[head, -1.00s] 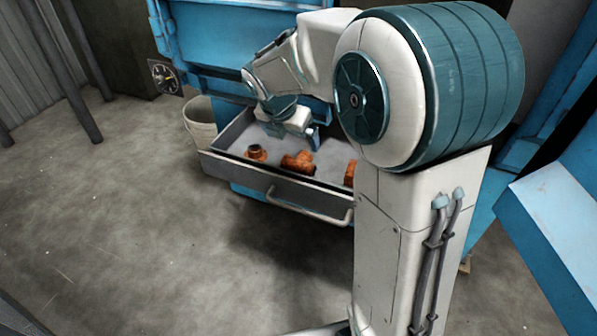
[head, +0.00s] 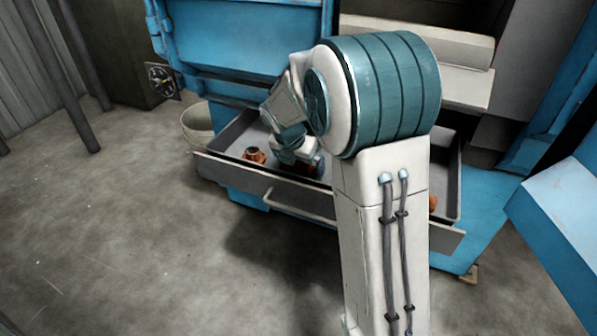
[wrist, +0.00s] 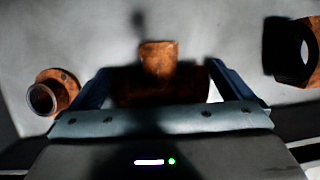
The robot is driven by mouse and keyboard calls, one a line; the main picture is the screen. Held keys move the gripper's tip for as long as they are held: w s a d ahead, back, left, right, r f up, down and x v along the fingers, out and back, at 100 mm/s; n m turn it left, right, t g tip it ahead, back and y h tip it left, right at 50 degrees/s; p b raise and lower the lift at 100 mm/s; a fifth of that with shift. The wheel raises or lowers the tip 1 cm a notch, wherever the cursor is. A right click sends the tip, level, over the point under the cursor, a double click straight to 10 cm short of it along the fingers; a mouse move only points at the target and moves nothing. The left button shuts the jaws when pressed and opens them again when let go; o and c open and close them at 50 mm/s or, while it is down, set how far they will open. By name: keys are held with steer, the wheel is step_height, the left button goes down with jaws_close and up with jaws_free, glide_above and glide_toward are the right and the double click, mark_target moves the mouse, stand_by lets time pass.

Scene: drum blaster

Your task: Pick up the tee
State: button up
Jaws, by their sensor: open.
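The tee (wrist: 158,60) is a rusty orange pipe fitting with a short branch, at the middle of the wrist view. It lies on the grey floor of the open drawer (head: 228,174). My gripper (wrist: 159,72) is open, with one finger at each side of the tee's darker, shadowed body. I cannot tell whether the fingers touch it. In the head view my gripper (head: 298,158) is low inside the drawer and hides most or all of the tee.
A round flanged fitting (wrist: 54,92) lies left of the tee, also seen in the head view (head: 254,155). Another orange fitting (wrist: 296,52) with a dark opening lies to the right. The drawer walls surround them. A pale bucket (head: 197,123) stands left of the drawer.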

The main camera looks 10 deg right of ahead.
steer(key=shift+w+f, duration=0.1)
steer(key=shift+f, duration=0.05)
steer(key=c, duration=1.1)
steer(key=shift+c, duration=1.2)
steer(key=shift+r, duration=0.2)
